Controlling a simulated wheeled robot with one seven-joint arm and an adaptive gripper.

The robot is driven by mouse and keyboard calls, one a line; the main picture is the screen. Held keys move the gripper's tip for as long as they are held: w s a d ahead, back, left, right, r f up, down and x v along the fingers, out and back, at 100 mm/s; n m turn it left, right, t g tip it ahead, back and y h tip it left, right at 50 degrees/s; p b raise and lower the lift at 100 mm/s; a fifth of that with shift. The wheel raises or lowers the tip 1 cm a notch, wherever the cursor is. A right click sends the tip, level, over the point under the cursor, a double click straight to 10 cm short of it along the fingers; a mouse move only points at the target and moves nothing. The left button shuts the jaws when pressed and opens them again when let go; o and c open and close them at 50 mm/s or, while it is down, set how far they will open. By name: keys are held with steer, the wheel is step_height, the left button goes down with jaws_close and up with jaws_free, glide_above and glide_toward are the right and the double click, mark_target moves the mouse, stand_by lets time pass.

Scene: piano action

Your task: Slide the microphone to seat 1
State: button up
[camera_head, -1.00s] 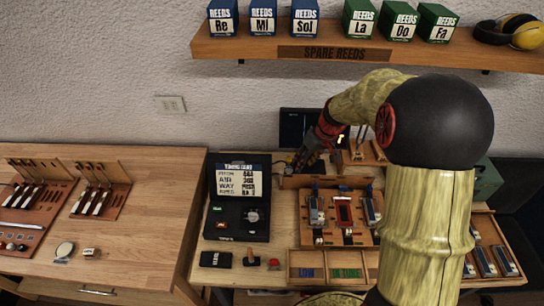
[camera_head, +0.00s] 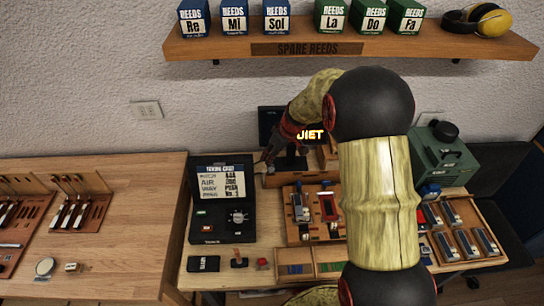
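My gripper (camera_head: 268,156) is at the back of the workbench, pointing down and left in front of a dark screen (camera_head: 268,122). It is small and dark here, and I cannot tell whether its fingers are open or shut. I cannot make out the microphone or a mark for seat 1; the area around the fingertips is too small and dark. My arm hides part of the bench behind and below it. The screen shows yellow letters (camera_head: 310,134), partly cut off by my arm.
A black case with a chart (camera_head: 222,232) stands left of the gripper. A wooden board with reed blocks (camera_head: 288,230) lies in front. A green machine (camera_head: 440,158) and a reed tray (camera_head: 490,262) are at right. A shelf (camera_head: 230,48) with several reed boxes hangs above.

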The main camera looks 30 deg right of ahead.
steer(key=shift+w+f, duration=0.15)
steer(key=shift+f, duration=0.25)
steer(key=shift+c, duration=0.3)
jaws_close()
stand_by(0.5)
